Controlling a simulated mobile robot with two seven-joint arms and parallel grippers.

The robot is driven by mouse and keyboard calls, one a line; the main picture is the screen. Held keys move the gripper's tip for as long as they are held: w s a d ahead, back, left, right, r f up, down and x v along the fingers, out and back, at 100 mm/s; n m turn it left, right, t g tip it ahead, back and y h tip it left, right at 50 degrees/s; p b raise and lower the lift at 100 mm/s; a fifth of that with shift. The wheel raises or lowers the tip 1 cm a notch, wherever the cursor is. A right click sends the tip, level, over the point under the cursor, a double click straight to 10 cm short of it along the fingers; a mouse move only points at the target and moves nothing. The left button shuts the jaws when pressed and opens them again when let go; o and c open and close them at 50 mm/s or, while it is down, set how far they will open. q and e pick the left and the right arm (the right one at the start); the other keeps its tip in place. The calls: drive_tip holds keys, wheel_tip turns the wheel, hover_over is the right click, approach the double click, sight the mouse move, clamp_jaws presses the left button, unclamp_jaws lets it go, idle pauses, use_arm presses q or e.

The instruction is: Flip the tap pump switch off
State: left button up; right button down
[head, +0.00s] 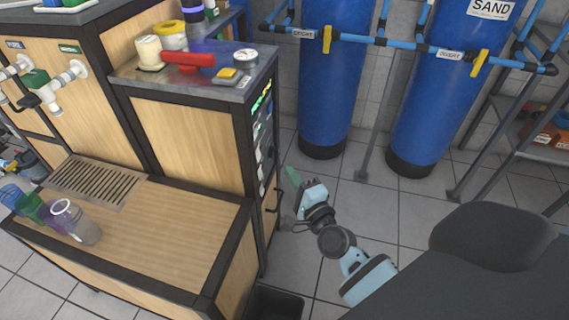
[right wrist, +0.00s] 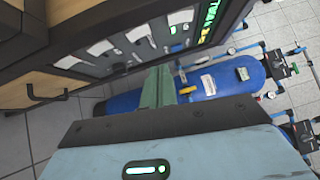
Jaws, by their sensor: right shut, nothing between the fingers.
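The control panel (head: 262,135) is on the right side face of the wooden cabinet and is seen edge-on in the head view. In the right wrist view the dark panel (right wrist: 120,68) shows several pale switch plates (right wrist: 140,33) in a row and a green lit display (right wrist: 208,20). Their labels are too small to read, so I cannot tell which is the tap pump switch. My right gripper (head: 292,176) is shut and empty, a little to the right of the panel. Its green fingers (right wrist: 157,88) are together and appear apart from the switches. My left gripper is not in view.
A black handle (head: 277,198) sticks out low on the cabinet side. Blue tanks (head: 333,90) with pipes stand behind, and a metal shelf (head: 495,140) is at the right. A dark bin (head: 275,303) is on the floor.

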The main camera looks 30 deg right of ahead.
drive_tip(key=s, duration=0.3)
drive_tip(key=shift+s+r, duration=0.15)
drive_tip(key=shift+s, duration=0.05)
idle(0.4)
